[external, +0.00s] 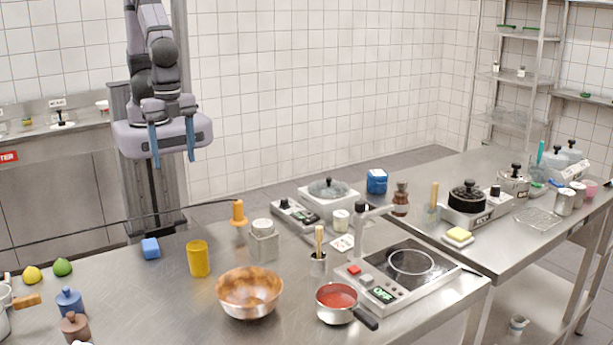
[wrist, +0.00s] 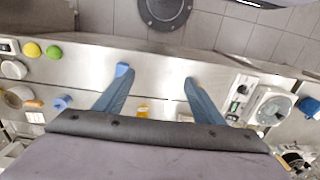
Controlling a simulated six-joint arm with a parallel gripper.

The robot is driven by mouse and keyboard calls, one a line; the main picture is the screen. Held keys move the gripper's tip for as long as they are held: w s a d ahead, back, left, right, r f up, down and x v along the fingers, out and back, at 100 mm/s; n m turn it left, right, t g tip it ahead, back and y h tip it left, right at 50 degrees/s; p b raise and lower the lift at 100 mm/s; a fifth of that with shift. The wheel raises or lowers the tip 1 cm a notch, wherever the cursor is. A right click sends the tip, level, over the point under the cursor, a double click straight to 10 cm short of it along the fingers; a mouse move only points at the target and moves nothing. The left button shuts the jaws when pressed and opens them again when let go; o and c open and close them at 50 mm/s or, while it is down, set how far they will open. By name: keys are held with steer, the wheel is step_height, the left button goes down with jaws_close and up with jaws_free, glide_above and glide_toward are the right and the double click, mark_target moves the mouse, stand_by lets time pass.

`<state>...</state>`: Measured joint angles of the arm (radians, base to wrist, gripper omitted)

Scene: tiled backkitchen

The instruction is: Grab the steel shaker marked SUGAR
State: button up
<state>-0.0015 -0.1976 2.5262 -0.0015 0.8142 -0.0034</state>
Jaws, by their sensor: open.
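My gripper (external: 173,160) hangs high above the back left of the front steel table, its two blue fingers apart with nothing between them. In the wrist view my gripper (wrist: 156,78) also shows open over the table. No SUGAR lettering is readable in either view. A small steel canister (external: 564,203) stands at the far right on the second table, among other small containers; whether it is the shaker I cannot tell. A squarish steel-grey container (external: 263,246) stands mid-table, also without readable lettering. My gripper is far from the canister and touches nothing.
The front table holds a yellow cylinder (external: 199,258), a blue block (external: 150,248), an orange-handled object (external: 238,213), a copper bowl (external: 249,295), a red-filled saucepan (external: 337,304) and a hob (external: 411,272). A tall tap-like post (external: 361,228) rises behind the hob.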

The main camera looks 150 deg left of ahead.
step_height(320, 180, up, 3)
steer(key=n+t+h+b, duration=0.95)
steer(key=n+b, duration=1.75)
steer(key=b, duration=0.4)
glide_above(264, 221)
steer(key=s+a, duration=0.4)
steer(key=f, duration=0.1)
step_height(264, 221, down, 13)
steer(key=shift+d+f, duration=0.1)
steer(key=shift+f, duration=0.1)
steer(key=shift+p+x, duration=0.55)
steer(key=shift+x, duration=3.1)
steer(key=shift+c, duration=0.4)
